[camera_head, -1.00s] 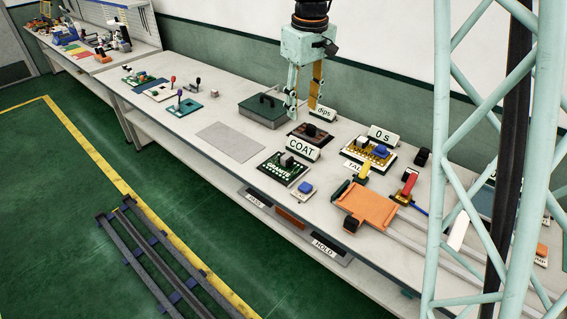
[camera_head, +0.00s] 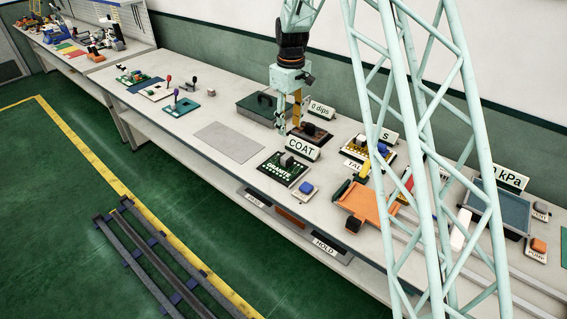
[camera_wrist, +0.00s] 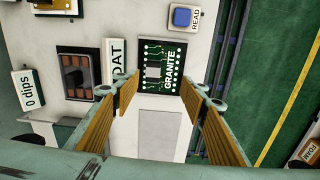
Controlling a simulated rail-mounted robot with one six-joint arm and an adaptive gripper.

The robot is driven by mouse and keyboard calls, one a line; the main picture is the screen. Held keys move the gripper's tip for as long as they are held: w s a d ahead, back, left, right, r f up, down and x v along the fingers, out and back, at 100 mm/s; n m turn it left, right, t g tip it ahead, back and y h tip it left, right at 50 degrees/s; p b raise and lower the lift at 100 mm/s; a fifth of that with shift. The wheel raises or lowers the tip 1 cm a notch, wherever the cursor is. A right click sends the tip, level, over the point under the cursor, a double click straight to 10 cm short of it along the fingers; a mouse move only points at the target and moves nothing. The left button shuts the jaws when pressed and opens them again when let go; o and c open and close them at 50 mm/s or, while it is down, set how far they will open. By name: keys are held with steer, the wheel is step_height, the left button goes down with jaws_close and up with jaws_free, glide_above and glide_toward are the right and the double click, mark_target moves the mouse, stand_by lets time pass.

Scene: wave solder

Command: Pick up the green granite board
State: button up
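The green granite board (camera_head: 284,168) lies flat on the bench, in front of the COAT sign. In the wrist view the granite board (camera_wrist: 161,68) shows beyond the fingertips, with the word GRANITE readable. My gripper (camera_head: 289,128) hangs above the bench, behind and left of the COAT sign, higher than the board. In the wrist view my gripper (camera_wrist: 165,95) has its two yellow-padded fingers wide apart, with nothing between them.
The COAT sign (camera_head: 302,148) stands right behind the board, with a dark tray (camera_head: 312,134) behind it. A blue READ button (camera_head: 305,188) is at the board's right. A grey mat (camera_head: 228,142) lies left. An orange tray (camera_head: 370,203) stands farther right.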

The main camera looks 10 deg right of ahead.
glide_above(286, 156)
step_height(286, 156, down, 6)
steer(key=shift+s+n, duration=0.25)
steer(key=shift+n, duration=0.05)
steer(key=shift+f, duration=0.1)
step_height(286, 156, down, 7)
steer(key=shift+r, duration=0.1)
steer(key=shift+f, duration=0.85)
steer(key=shift+w+f, duration=0.1)
steer(key=shift+f, duration=2.5)
steer(key=c, duration=1.2)
